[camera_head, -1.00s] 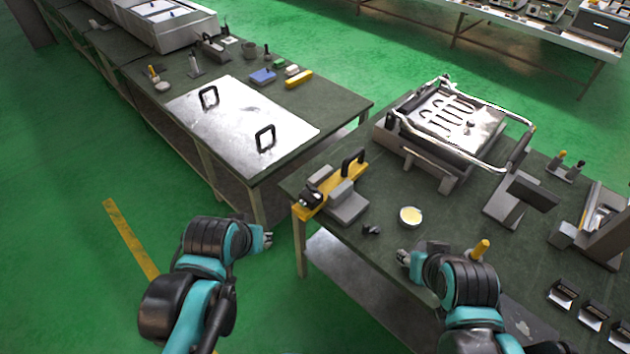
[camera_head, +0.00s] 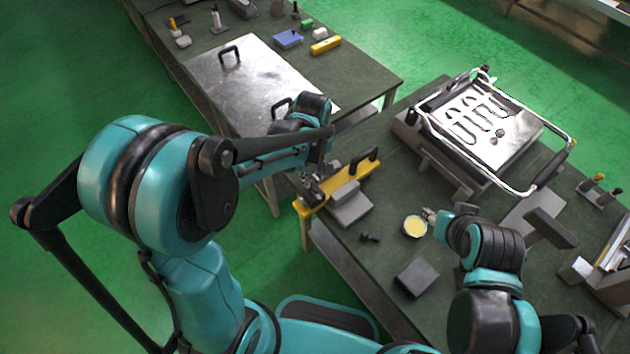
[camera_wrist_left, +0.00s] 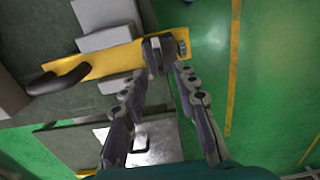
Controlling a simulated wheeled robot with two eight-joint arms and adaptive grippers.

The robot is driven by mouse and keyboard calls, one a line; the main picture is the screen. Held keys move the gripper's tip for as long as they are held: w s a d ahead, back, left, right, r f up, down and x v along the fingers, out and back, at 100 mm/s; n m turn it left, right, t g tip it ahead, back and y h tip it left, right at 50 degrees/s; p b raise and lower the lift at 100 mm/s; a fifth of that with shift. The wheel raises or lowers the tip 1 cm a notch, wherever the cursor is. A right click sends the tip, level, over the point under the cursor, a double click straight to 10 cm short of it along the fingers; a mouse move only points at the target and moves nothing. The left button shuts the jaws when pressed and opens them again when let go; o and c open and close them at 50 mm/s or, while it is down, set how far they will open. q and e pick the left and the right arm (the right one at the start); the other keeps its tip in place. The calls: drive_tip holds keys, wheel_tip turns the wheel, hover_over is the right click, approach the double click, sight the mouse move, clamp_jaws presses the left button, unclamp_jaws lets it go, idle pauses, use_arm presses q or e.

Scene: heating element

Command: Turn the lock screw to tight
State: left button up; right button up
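The yellow fixture (camera_head: 350,185) lies on the near left corner of the green-topped table. It carries a black handle and grey blocks. A dark lock part with a round screw knob (camera_wrist_left: 183,47) sits at the fixture's end in the left wrist view. My left gripper (camera_head: 308,180) is over that end; in the left wrist view its fingers (camera_wrist_left: 160,73) are apart, with the dark lock part between or just beyond their tips. I cannot tell whether they touch it. My right gripper (camera_head: 430,214) is beside the yellow-filled dish; its fingers are too small to read.
The yellow-filled dish (camera_head: 415,228), a small black piece (camera_head: 369,237) and a dark grey block (camera_head: 416,277) are on the table. A metal frame device (camera_head: 490,130) stands behind. A second table with a metal plate (camera_head: 240,85) is at the back left, across a gap.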

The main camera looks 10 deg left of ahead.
sight(313, 187)
use_arm(q)
wheel_tip(313, 187, down, 5)
drive_tip(key=shift+w+b, duration=0.1)
drive_tip(key=shift+b, duration=0.5)
clamp_jaws()
